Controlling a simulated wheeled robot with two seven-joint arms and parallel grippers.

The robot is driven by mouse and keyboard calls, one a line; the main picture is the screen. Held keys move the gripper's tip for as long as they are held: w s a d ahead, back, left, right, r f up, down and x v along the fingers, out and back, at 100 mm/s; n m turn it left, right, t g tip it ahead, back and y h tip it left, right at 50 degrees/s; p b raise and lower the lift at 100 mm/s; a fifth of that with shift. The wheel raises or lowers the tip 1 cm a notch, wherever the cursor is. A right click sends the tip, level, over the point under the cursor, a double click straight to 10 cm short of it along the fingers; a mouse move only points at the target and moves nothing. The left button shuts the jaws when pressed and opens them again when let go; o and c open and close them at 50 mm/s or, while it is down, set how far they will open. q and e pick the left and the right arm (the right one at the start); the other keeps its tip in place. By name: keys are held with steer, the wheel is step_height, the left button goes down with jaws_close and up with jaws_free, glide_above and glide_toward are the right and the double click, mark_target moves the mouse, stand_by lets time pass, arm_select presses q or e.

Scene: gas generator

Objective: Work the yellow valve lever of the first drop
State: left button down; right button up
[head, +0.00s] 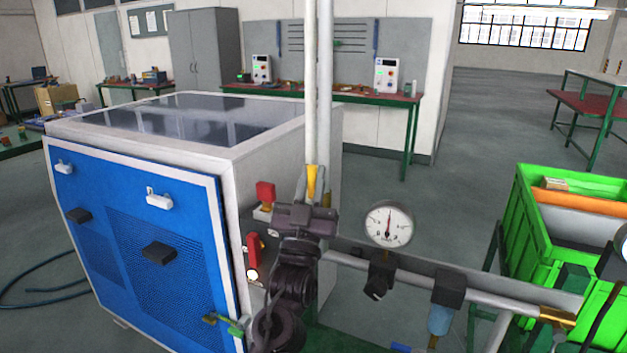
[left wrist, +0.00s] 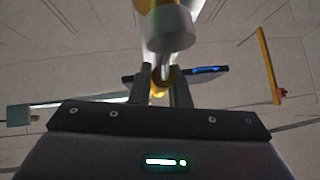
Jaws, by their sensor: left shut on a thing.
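The yellow valve lever (head: 311,181) points downward in front of the lower end of a pale vertical pipe (head: 311,85). My left gripper (head: 311,194) reaches up to it from below, closed around it; the gripper body hides the lever's lower part and the valve behind. In the left wrist view, a yellow piece (left wrist: 158,88) shows between the two dark fingers of my left gripper (left wrist: 160,75), under a pale cylindrical pipe end (left wrist: 170,30). My right gripper does not show.
A horizontal pipe with a round pressure gauge (head: 388,224) and a blue-bowled filter (head: 440,318) runs right of my left arm. The blue-fronted generator cabinet (head: 150,240) with red-handled switches (head: 265,192) stands close on the left. A green crate (head: 530,220) is at right.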

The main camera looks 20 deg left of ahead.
mark_target(311, 189)
arm_select(q)
steer(key=shift+f, duration=0.1)
steer(key=c, duration=1.4)
jaws_free()
steer(key=shift+o, duration=0.2)
steer(key=b+v, duration=0.2)
steer(key=v, duration=0.4)
steer(key=shift+s+f, duration=0.2)
steer(key=shift+f, duration=0.15)
steer(key=shift+s+d+f, duration=0.1)
steer(key=shift+s+f, duration=0.15)
steer(key=shift+s, duration=0.15)
steer(key=shift+f, duration=0.1)
